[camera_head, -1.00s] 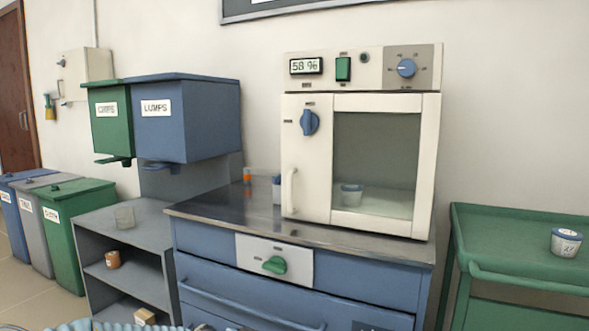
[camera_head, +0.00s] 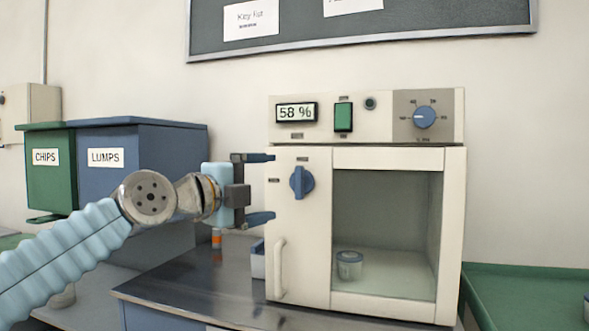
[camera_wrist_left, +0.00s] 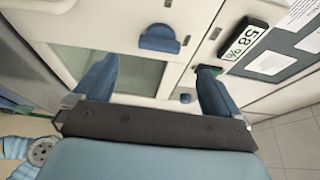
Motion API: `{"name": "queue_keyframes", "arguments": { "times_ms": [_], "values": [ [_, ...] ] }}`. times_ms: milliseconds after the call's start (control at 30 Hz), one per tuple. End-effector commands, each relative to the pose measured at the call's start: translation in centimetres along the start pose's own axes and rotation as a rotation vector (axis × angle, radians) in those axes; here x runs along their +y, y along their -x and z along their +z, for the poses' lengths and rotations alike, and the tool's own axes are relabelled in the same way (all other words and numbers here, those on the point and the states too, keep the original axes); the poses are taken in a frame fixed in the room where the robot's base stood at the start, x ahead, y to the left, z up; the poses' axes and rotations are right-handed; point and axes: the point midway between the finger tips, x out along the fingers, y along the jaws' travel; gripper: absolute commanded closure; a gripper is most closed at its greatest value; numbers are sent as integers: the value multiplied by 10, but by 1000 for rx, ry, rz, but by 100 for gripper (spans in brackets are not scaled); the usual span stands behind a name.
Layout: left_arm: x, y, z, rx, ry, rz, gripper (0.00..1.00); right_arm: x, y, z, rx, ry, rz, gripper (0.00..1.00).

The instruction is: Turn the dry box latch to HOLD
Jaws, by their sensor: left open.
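The dry box (camera_head: 398,155) is a cream cabinet with a glass door and a display reading 58 %. Its blue latch (camera_head: 302,182) sits at the door's upper left, with its grip roughly upright and small labels above and to its left. The latch also shows in the left wrist view (camera_wrist_left: 160,38), beyond the fingers. My left gripper (camera_head: 272,188) is open and empty, its two fingers one above the other, just left of the latch in the head view and apart from it. In the left wrist view the fingers (camera_wrist_left: 155,85) are spread wide. My right gripper is not in view.
A white vertical handle (camera_head: 280,267) is below the latch. A lidded cup (camera_head: 349,264) stands inside the box. The steel bench top (camera_head: 185,290) is clear at the front left. The LUMPS bin (camera_head: 140,165) and CHIPS bin (camera_head: 50,172) hang at left. A green trolley (camera_head: 520,290) is at right.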

Motion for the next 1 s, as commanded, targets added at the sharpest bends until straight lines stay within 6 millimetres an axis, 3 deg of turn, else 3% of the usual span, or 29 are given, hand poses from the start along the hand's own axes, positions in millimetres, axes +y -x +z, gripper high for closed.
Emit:
{"name": "queue_keyframes", "arguments": {
  "times_ms": [33, 100, 400, 800, 1000],
  "values": [
    [-10, -13, -3, 8, 2, 2, 2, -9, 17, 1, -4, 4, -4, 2],
    [-9, -29, -3, 8, 3, 1, 2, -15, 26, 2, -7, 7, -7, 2],
    [-3, -79, -1, 3, 3, 0, 2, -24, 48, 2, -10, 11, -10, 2],
    [1, -87, 0, 1, 2, 0, 2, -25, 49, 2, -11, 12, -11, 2],
    [1, -87, 0, 0, 2, 0, 33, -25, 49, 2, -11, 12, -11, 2]
  ]
}}
